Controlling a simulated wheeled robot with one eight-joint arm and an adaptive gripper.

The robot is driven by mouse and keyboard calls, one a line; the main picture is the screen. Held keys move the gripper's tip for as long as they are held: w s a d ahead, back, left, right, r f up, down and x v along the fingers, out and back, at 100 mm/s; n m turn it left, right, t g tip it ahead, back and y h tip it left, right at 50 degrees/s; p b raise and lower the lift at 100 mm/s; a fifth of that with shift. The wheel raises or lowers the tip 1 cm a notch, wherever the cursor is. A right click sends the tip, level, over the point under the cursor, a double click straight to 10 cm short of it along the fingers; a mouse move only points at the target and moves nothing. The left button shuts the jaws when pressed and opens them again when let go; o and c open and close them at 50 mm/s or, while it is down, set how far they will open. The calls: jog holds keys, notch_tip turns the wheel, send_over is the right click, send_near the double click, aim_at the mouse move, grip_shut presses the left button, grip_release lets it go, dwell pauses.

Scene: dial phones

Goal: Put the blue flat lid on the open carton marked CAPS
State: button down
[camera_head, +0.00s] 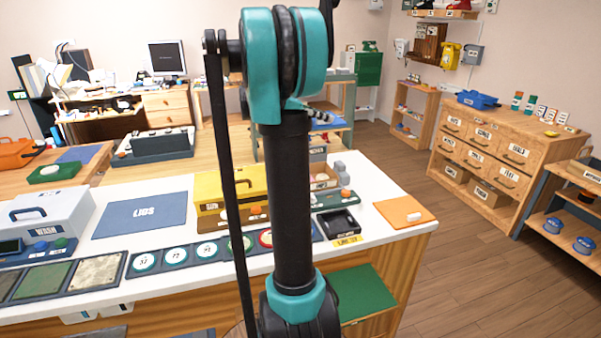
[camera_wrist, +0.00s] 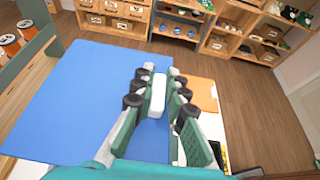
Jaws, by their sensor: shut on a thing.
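The blue flat lid (camera_wrist: 75,100) fills much of the wrist view, with a white bar-shaped handle (camera_wrist: 157,95) on it. My gripper (camera_wrist: 155,92) has its two fingers closed around this handle. The lid covers most of what lies under it, with a white counter edge showing at its right. In the head view my arm hides the gripper; a small blue patch (camera_head: 325,123) beside the arm may be part of the lid. An open cardboard carton (camera_head: 324,178) shows partly behind my arm on the white counter. I cannot read a CAPS mark on it.
An orange mat (camera_head: 404,213) lies on the counter's right end. A black tray (camera_head: 338,224), a yellow box (camera_head: 215,200) and a blue LIDS mat (camera_head: 140,215) are also on the counter. The LIDS mat is bare. A drawer cabinet (camera_head: 480,150) stands beyond open floor.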

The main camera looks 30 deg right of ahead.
notch_tip(320, 180, down, 20)
jog(key=shift+w+a+r, duration=0.1)
jog(key=shift+a, duration=0.05)
dwell(0.4)
jog(key=shift+f, duration=0.4)
jog(key=c, duration=2)
grip_release()
jog(key=o, duration=0.5)
jog(key=shift+c, duration=0.2)
jog(key=shift+r, duration=0.1)
jog(key=shift+r, duration=0.35)
jog(key=v, duration=1.2)
jog(key=shift+f, duration=0.1)
